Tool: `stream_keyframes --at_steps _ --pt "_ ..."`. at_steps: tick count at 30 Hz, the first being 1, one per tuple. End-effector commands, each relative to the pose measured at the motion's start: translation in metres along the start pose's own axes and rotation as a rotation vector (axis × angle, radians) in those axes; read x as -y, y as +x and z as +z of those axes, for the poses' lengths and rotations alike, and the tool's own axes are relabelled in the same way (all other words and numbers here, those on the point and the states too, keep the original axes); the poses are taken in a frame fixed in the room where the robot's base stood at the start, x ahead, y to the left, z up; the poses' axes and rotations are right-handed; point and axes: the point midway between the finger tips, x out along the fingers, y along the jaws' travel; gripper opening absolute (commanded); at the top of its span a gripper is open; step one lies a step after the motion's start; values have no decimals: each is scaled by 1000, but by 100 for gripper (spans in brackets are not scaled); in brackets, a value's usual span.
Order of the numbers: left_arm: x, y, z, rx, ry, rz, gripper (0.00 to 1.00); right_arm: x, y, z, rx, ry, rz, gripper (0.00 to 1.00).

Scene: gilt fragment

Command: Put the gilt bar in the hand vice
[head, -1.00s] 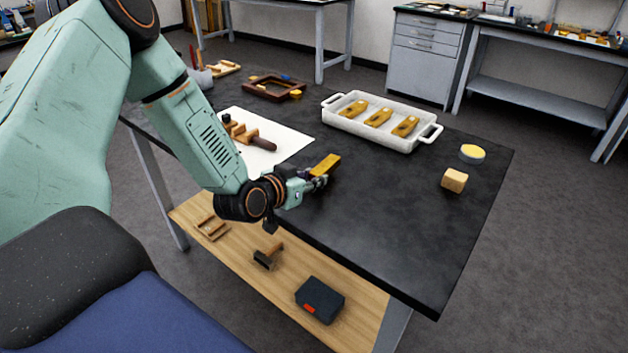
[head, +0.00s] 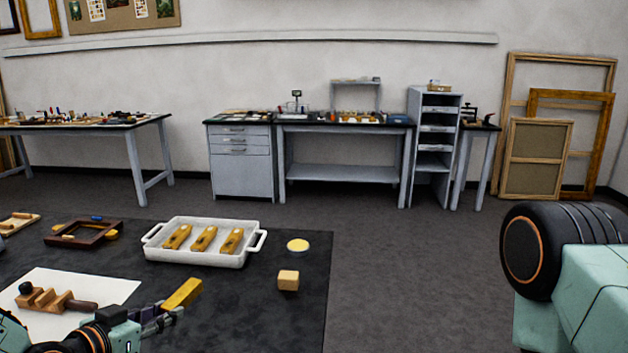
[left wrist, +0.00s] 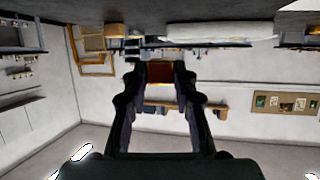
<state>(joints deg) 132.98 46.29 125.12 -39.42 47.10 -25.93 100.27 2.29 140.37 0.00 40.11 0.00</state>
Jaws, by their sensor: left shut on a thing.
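My left gripper (head: 164,314) is shut on a gilt bar (head: 184,292), a golden-yellow block that sticks out past the fingertips. The gripper holds it over the dark bench, to the right of the white sheet. In the left wrist view the bar (left wrist: 160,72) shows end-on between the two fingers. What looks like the hand vice (head: 54,300), a stepped wooden piece with a dark handle and a dark knob, lies on the sheet, left of the gripper. Its jaw opening is too small to make out. My right gripper is out of view.
A white tray (head: 172,253) holding three golden pieces stands behind the bar. A round yellow-topped tin (head: 298,246) and a wooden cube (head: 288,280) are to its right. A brown frame (head: 62,240) and a white sheet (head: 115,289) lie left. The bench's right part is mostly clear.

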Motion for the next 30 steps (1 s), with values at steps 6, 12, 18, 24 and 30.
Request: stream_keyframes --at_steps 6,12,18,24,30 --pt "-60 -12 24 -1 97 245 1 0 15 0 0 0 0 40" --pt "-101 -28 48 -1 176 434 1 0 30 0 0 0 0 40" --pt "-128 -41 69 -2 237 573 1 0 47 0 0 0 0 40" --pt "-136 -43 78 -1 251 608 1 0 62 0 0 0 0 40" --pt "-135 -42 78 0 250 604 1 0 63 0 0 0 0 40"
